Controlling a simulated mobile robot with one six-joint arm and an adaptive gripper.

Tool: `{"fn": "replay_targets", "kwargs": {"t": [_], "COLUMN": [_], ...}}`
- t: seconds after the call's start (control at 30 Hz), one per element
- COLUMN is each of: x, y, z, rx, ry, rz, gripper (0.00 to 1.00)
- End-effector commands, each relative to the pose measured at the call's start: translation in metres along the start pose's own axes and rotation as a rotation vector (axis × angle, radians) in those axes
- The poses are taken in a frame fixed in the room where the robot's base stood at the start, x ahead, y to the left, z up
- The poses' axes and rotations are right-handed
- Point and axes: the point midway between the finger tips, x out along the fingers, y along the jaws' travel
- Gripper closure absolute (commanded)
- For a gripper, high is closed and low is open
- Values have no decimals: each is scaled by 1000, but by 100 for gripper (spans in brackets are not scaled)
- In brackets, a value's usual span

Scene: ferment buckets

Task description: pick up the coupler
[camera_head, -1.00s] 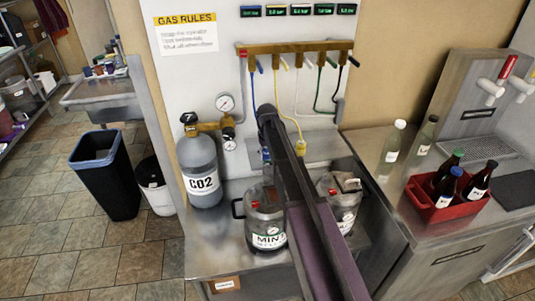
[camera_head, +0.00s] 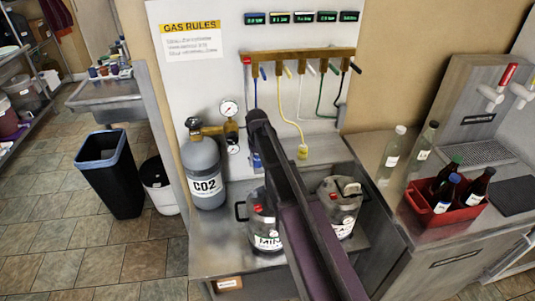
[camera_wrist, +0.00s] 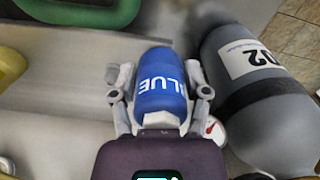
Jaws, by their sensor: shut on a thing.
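A blue coupler (camera_wrist: 160,82) with white letters reading BLUE sits between the fingers of my gripper (camera_wrist: 160,92) in the wrist view. The fingers are shut on its two sides. In the head view a small part of the blue coupler (camera_head: 257,160) shows just left of my arm, below the blue hose, in front of the panel. My arm hides most of the gripper there. In the wrist view, part of a green coupler (camera_wrist: 85,10) and a yellow one (camera_wrist: 8,65) show at the left.
A grey CO2 cylinder (camera_head: 203,165) with gauges stands left of the gripper, close by in the wrist view (camera_wrist: 265,95). Two metal kegs (camera_head: 265,225) (camera_head: 342,205) stand below on the steel counter. A red bottle crate (camera_head: 440,208) is at the right.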

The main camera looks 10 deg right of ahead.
Motion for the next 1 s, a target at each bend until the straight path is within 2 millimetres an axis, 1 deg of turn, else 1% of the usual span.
{"fn": "replay_targets", "kwargs": {"t": [0.03, 0.1, 0.3, 0.4, 0.63, 1.0], "x": [0, 0, 0, 0, 0, 0], "y": [-13, -28, -63, -76, -94, -97], "z": [10, 17, 35, 42, 50, 51], "rx": [-3, -3, -2, -2, 0, 1], "ry": [0, 0, 0, 0, 0, 0], "rz": [0, 0, 0, 0, 0, 0], "gripper": [97, 97, 97, 97, 97, 97]}}
